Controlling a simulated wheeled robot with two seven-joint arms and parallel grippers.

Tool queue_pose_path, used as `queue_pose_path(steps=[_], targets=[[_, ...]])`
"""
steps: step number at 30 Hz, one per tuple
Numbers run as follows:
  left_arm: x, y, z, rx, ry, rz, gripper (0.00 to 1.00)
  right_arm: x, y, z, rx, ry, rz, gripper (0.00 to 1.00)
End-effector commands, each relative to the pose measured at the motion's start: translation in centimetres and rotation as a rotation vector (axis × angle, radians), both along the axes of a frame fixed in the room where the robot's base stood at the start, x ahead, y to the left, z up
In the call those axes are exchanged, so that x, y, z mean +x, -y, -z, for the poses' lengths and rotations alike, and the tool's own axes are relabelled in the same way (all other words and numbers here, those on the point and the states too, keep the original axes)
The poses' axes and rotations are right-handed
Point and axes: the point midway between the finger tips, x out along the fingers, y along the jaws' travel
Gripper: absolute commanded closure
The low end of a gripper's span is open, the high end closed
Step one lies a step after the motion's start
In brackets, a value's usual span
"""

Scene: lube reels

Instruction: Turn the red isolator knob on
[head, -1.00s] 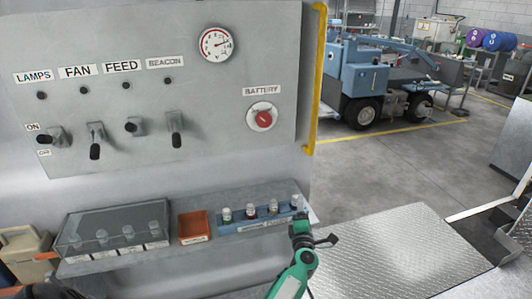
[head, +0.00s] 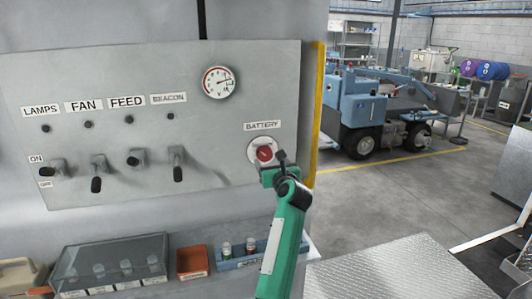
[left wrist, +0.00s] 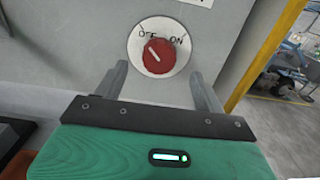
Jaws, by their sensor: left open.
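The red isolator knob (head: 265,153) sits on a round white plate under the BATTERY label (head: 262,126), at the right of the grey panel (head: 220,130). In the left wrist view the knob (left wrist: 159,57) shows a white pointer line slanting up-left towards OFF; ON is marked at the upper right of its plate. My left gripper (head: 282,160) is just in front of and below the knob. In the left wrist view its two fingers (left wrist: 160,85) are spread apart, below the knob and either side of it, with nothing between them. My right gripper is out of view.
Several toggle switches (head: 97,175) stick out from the panel at left. Below is a shelf with a clear-covered box (head: 110,262), an orange tray (head: 192,262) and a blue rack (head: 235,262). A yellow rail (head: 318,110) runs along the panel's right edge.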

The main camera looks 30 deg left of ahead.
Motion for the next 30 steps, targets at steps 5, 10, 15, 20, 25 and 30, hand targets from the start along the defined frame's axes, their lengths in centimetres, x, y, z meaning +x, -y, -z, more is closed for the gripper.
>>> queue_pose_path(steps=[5,10,15,20,25,30], targets=[[2.3,-2.8,-0.3,0.003,-0.002,-0.002,0.29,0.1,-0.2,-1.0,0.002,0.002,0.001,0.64],[3.6,-4.2,-0.1,0.002,-0.001,-0.001,0.29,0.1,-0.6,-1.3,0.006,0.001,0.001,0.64],[4.2,-4.9,0.0,0.002,-0.001,0.000,0.29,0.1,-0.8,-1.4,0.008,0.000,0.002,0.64],[4.3,-5.0,0.1,0.001,-0.001,0.000,0.29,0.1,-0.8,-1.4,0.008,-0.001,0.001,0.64],[4.3,-5.0,0.0,0.001,0.000,0.000,0.37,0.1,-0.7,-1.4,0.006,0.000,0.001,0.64],[4.3,-5.0,0.0,0.001,-0.001,0.000,0.70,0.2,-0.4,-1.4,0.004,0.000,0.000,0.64]])
